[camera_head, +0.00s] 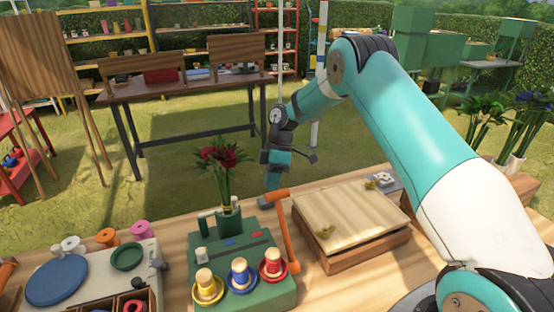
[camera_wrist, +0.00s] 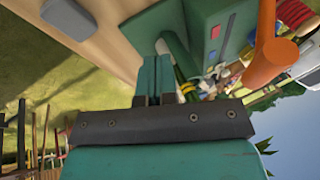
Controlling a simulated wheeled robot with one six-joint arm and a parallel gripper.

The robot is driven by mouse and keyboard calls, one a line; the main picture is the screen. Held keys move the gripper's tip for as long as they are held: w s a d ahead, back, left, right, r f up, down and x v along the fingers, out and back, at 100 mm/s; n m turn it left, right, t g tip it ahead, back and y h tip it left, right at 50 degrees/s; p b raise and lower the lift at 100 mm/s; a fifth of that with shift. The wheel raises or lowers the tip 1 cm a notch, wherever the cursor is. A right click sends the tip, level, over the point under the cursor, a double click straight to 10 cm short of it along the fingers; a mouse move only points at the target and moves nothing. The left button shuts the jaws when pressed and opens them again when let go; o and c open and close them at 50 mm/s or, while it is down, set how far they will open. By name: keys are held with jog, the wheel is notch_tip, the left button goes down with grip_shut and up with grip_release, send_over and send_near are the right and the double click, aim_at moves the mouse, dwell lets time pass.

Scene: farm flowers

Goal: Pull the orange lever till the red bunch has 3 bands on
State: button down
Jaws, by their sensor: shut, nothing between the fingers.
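The red bunch (camera_head: 224,160) stands upright in the green banding machine (camera_head: 245,268). Yellow banding shows low on its green stems, also in the wrist view (camera_wrist: 187,90); I cannot tell how many bands. The orange lever (camera_head: 286,235) rises at the machine's right side, with its handle at the top bent to the left. In the wrist view the lever (camera_wrist: 266,62) is to the right of the fingers. My gripper (camera_head: 266,203) is shut and empty, behind the lever's handle and apart from it. Its teal fingers also show in the wrist view (camera_wrist: 153,72).
Yellow, blue (camera_head: 239,275) and red spools stand on the machine's front. A wooden box (camera_head: 350,220) with a pale lid is close on the right. A grey board with a blue disc (camera_head: 57,281) and a compartment tray are on the left. Grass lies beyond the bench.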

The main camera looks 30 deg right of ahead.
jog(key=w+p+v, duration=0.1)
jog(key=v, duration=0.5)
jog(key=shift+d, duration=0.2)
jog(key=shift+w, duration=0.15)
jog(key=s+a+r+m+t, duration=0.1)
jog(key=s+a+r+m, duration=0.3)
jog(key=s+a+r, duration=0.95)
jog(key=s+r+m+t, duration=0.1)
jog(key=s+m, duration=0.1)
jog(key=s, duration=0.9)
jog(key=s+r+m+t, duration=0.1)
jog(key=s+m, duration=0.1)
jog(key=s, duration=1)
jog(key=shift+a+r, duration=0.3)
jog(key=shift+r, duration=0.05)
jog(key=shift+s, duration=0.1)
